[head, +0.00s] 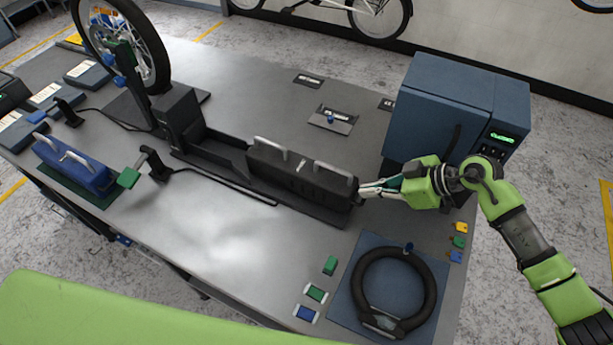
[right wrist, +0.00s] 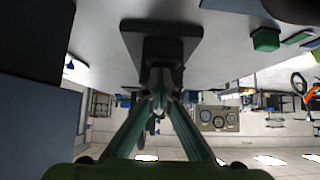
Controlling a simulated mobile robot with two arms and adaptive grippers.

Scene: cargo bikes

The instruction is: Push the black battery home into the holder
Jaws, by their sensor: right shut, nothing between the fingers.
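The black battery (head: 300,178), with two pale handles on top, lies in the long dark holder (head: 222,148). A stretch of open holder shows between the battery's left end and the upright block (head: 178,108) at the holder's left end. My right gripper (head: 362,190) is shut and empty, with its fingertips at the battery's right end. In the right wrist view the picture is upside down, and the shut fingertips (right wrist: 160,88) point at the battery's dark end face (right wrist: 162,48). I cannot tell whether they touch it. My left gripper is not in view.
A blue battery (head: 72,165) stands on a green mat at the left. A blue cabinet (head: 440,105) stands behind my right arm. A dark ring (head: 428,285) lies on a blue mat at the front right. Bare tabletop (head: 215,235) lies in front of the holder.

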